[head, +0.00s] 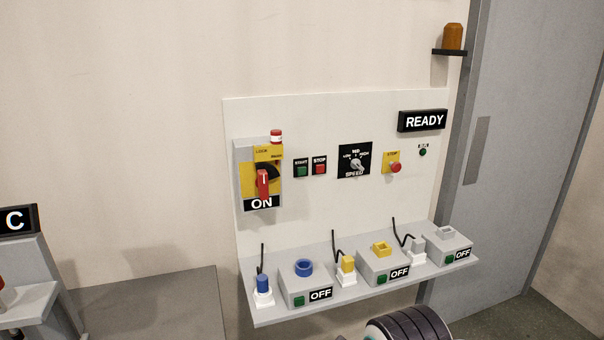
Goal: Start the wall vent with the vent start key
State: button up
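A white wall panel (318,215) carries the controls. A small green START button (301,171) sits left of the middle, with a red STOP button (320,169) right beside it. A grey and yellow switch box (243,160) at the left has a red handle (263,183) standing upright above an ON label. A black READY sign (423,121) shows white letters at the upper right. A black SPEED dial (355,161) and a yellow plate with a red STOP knob (395,167) sit to the right.
A grey shelf (262,313) under the panel bears blue, yellow and grey plugs with cords, beside socket boxes labelled OFF with green buttons. A grey door (520,140) stands right. An amber lamp (453,37) sits on a bracket. A C sign (16,220) is left.

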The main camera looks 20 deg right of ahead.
grip_shut()
jog(key=c, duration=0.7)
grip_release()
